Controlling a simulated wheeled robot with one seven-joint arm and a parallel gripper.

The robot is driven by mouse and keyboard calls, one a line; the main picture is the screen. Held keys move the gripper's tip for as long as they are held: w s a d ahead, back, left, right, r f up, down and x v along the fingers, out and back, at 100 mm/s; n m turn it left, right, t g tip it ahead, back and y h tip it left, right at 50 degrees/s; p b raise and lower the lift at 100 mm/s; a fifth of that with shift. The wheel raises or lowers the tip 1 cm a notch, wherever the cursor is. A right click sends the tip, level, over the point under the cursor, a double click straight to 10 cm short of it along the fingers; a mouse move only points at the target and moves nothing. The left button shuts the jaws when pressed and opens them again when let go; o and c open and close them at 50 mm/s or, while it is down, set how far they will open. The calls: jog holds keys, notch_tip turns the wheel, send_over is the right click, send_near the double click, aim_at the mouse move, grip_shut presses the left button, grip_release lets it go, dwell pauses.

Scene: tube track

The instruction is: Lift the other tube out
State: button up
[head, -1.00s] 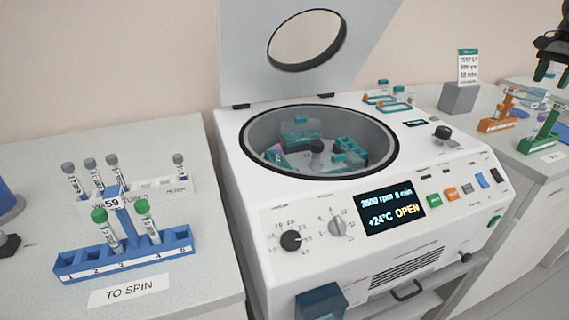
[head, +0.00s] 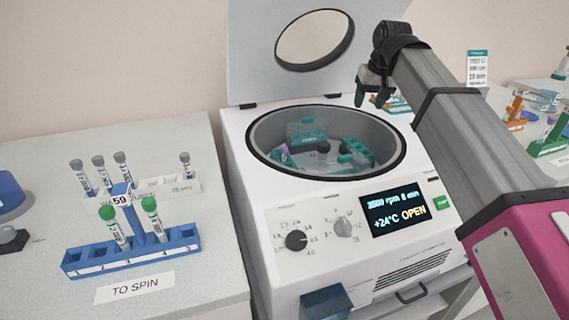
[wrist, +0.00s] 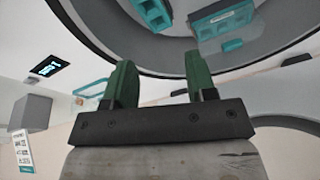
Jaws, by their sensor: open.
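The centrifuge (head: 255,195) stands open, its display reading OPEN. Inside the bowl, teal buckets (head: 306,130) sit on the rotor. A small purple spot (head: 284,154), perhaps a tube cap, shows at the left bucket; I cannot make out a whole tube there. My gripper (head: 370,98) is open and empty, above the right rear rim of the bowl. In the wrist view its green fingers (wrist: 157,72) are apart with nothing between them, and a teal bucket (wrist: 152,12) lies beyond. Two green-capped tubes (head: 152,218) stand in the blue TO SPIN rack (head: 132,262).
The raised lid (head: 245,50) stands behind the bowl. A white rack (head: 180,190) with several grey-capped tubes is at the left. Orange (head: 514,110) and green (head: 552,142) racks stand at the far right. My arm crosses the centrifuge's right side.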

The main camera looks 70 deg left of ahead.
aim_at(284, 147)
jog(key=s+a+f+n+g+y, duration=0.1)
jog(key=s+f+n, duration=0.15)
jog(key=s, duration=0.85)
jog(key=s+a+f+n, duration=0.1)
jog(key=s+n, duration=0.3)
jog(key=s, duration=0.7)
jog(key=x, duration=1.1)
jog(key=shift+w+a+r, duration=0.15)
jog(key=shift+a, duration=0.2)
jog(key=c, duration=0.8)
